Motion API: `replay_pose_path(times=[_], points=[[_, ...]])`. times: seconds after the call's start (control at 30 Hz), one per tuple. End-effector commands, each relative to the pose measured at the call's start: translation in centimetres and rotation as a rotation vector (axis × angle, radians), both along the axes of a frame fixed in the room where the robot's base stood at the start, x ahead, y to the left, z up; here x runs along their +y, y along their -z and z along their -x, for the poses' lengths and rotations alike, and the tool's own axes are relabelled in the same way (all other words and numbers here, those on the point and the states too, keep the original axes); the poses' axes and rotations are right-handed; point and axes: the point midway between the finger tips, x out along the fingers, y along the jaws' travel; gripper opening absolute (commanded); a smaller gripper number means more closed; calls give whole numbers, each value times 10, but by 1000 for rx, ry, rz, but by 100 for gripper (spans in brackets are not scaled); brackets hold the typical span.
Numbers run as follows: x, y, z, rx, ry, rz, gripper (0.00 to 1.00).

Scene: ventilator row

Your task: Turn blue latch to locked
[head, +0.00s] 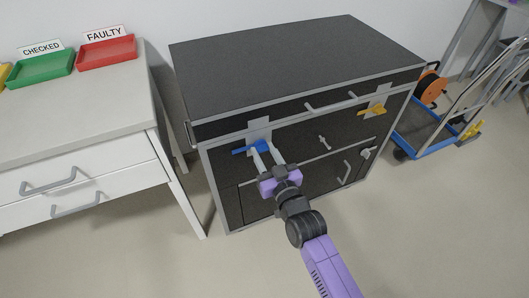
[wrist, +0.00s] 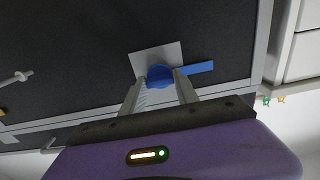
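The blue latch (head: 241,151) is on the upper left of the black cabinet's front, over a light grey plate (head: 259,131). Its handle lies about level and points left in the head view. In the wrist view the round blue hub (wrist: 160,77) shows between my fingers, and the handle (wrist: 199,68) runs out to the right past one finger. My gripper (head: 264,150) is at the latch, its fingers apart on either side of the hub. I cannot tell whether they touch it. Part of the latch is hidden by the fingers.
A yellow latch (head: 373,111) is at the cabinet's (head: 300,60) upper right, with a long handle (head: 331,104) above and a small grey knob (head: 324,142) between. A white drawer table (head: 80,125) with green and red trays stands left. A blue trolley (head: 430,135) is at right.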

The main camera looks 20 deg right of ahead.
Motion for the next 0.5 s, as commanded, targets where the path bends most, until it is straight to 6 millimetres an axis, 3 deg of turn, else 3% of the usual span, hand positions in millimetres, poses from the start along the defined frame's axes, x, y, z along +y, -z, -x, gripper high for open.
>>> replay_pose_path(times=[0.03,0.13,0.5], points=[[0,0,0,0,0,0,21],[0,0,0,0,0,0,1],[0,0,0,0,0,0,0]])
